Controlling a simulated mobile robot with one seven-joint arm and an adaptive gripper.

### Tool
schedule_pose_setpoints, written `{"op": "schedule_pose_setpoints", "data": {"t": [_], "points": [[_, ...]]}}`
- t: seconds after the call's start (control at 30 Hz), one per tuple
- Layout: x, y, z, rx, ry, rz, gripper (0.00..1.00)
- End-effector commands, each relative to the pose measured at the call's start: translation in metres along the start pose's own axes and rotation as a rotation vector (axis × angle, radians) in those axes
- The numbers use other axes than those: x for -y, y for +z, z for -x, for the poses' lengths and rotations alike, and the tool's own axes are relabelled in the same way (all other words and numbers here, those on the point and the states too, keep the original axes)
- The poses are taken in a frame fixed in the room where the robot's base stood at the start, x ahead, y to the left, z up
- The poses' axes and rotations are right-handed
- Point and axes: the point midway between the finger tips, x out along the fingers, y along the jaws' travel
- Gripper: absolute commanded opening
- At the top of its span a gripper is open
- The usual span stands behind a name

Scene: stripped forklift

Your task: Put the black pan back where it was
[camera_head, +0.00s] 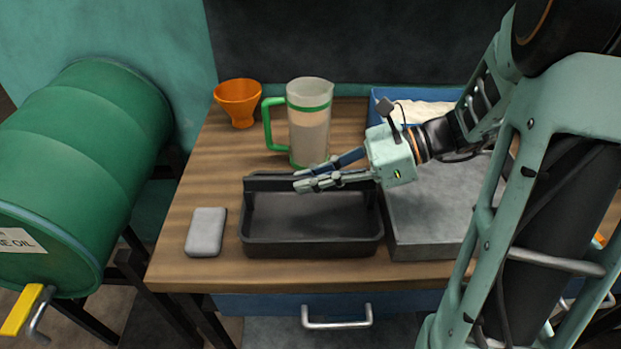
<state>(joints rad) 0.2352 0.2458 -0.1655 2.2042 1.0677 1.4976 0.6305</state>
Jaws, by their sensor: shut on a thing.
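The black pan (312,246) is a rectangular, open, empty tray near the front of the wooden bench, and it looks level. My gripper (302,180) reaches in from the right and is shut on the pan's far rim. The far wall's middle part is hidden behind the fingers. I cannot tell whether the pan rests on the bench or is slightly above it.
A grey block (206,232) lies left of the pan. A clear jug (309,125) with a green handle stands close behind, beside an orange funnel (238,101). A grey metal tray (432,225) sits close on the right, before a blue bin (378,98).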

Motion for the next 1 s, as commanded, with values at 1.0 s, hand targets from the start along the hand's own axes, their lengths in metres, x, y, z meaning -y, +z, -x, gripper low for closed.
{"op": "schedule_pose_setpoints", "data": {"t": [1.0], "points": [[0.001,0.001,0.066,-0.001,-0.005,-0.001,0.26]]}}
